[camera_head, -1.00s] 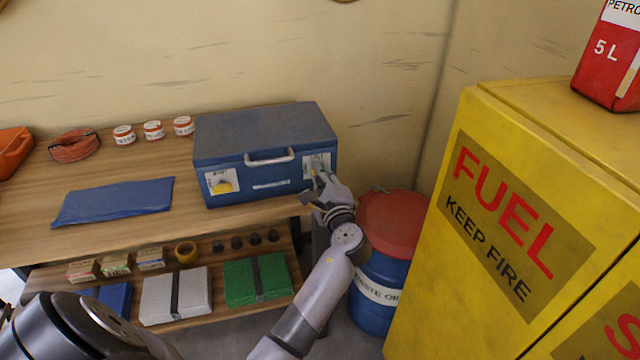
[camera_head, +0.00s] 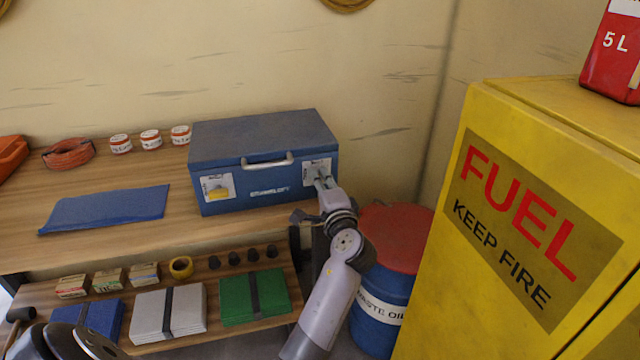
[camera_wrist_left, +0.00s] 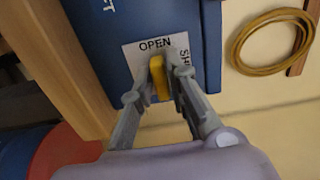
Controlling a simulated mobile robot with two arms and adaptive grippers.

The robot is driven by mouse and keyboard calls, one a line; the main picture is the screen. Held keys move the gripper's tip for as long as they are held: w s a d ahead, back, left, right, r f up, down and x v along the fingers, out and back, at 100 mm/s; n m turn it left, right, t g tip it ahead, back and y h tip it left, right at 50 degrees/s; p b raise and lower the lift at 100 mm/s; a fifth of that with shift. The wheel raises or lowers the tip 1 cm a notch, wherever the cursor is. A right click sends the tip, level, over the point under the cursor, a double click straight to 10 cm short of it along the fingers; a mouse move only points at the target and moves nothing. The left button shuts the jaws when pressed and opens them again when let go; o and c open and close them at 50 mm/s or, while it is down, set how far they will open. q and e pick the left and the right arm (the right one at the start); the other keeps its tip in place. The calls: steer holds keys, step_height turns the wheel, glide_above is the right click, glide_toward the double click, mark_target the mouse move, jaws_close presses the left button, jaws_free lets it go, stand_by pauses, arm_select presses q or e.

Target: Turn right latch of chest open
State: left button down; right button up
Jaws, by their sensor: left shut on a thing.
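The blue chest (camera_head: 262,139) stands lid down on the wooden bench, with a grey handle at its front. Its right latch plate (camera_head: 317,166) is white; the wrist view shows the plate (camera_wrist_left: 142,53) with "OPEN" and a partly hidden word along its side. The yellow right latch (camera_wrist_left: 160,80) stands roughly upright in that view, near "OPEN". My left gripper (camera_head: 317,178) is at the plate, its fingers (camera_wrist_left: 159,78) shut on the latch from both sides. The fingers hide the latch in the head view. The left latch (camera_head: 217,192) is yellow on its own plate. My right gripper is out of view.
A blue waste oil drum (camera_head: 375,311) with a red lid (camera_head: 397,238) stands below and right of the chest. A yellow fuel cabinet (camera_head: 440,285) fills the right side. A blue cloth (camera_head: 105,209) and small tins (camera_head: 151,140) lie on the bench.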

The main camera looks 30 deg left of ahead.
arm_select(q)
steer(key=shift+f, duration=0.1)
steer(key=c, duration=1.6)
jaws_free()
steer(key=shift+c, duration=0.2)
